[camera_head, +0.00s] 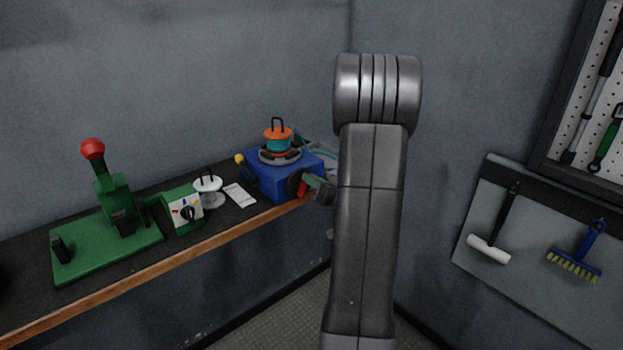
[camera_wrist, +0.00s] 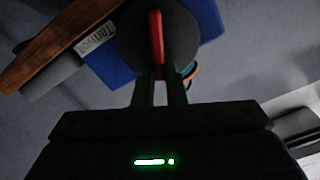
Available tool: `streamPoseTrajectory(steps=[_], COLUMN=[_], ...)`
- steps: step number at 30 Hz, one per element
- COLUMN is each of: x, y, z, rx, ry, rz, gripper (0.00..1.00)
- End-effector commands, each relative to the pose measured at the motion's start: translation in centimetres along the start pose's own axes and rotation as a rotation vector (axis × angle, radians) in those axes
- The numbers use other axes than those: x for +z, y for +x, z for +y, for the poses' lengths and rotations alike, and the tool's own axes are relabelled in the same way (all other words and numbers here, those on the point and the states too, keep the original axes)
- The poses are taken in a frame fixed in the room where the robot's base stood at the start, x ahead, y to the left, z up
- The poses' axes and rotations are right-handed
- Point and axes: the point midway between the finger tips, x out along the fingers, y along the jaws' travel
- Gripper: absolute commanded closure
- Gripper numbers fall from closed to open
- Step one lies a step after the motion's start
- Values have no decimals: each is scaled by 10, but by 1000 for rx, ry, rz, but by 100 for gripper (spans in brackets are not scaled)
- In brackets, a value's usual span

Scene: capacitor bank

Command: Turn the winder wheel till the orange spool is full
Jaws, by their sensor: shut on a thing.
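The blue winder box (camera_head: 272,181) stands at the right end of the bench, and its blue side also shows in the wrist view (camera_wrist: 108,66). An orange spool (camera_head: 277,133) with teal winding around its middle and a black handle on top sits on the winder. The dark winder wheel (camera_head: 294,182) is on the front face, partly hidden by my gripper. In the wrist view the round wheel (camera_wrist: 185,38) carries a red bar (camera_wrist: 156,35) across it. My gripper (camera_wrist: 158,78) is shut on the red bar.
A white spool (camera_head: 208,184), a white card (camera_head: 240,195), a small green box with a dial (camera_head: 184,211) and a green lever stand (camera_head: 108,245) with a red knob are to the left. The bench has a wooden front edge (camera_head: 150,277). Walls close in behind and right.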

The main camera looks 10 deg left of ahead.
Motion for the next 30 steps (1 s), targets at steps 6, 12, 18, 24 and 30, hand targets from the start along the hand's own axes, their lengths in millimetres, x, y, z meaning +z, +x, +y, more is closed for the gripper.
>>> streamPoseTrajectory(steps=[6, 12, 18, 24, 30], x=[-1, 0, 3, 6, 10], y=[0, 0, 0, 0, 0], z=[5, 10, 15, 19, 22], rx=[2, 2, 2, 2, 2], ry=[208, 399, 588, 772, 931], rz=[-1, 0, 0, 1, 1], gripper=[100, 100, 100, 100, 100])
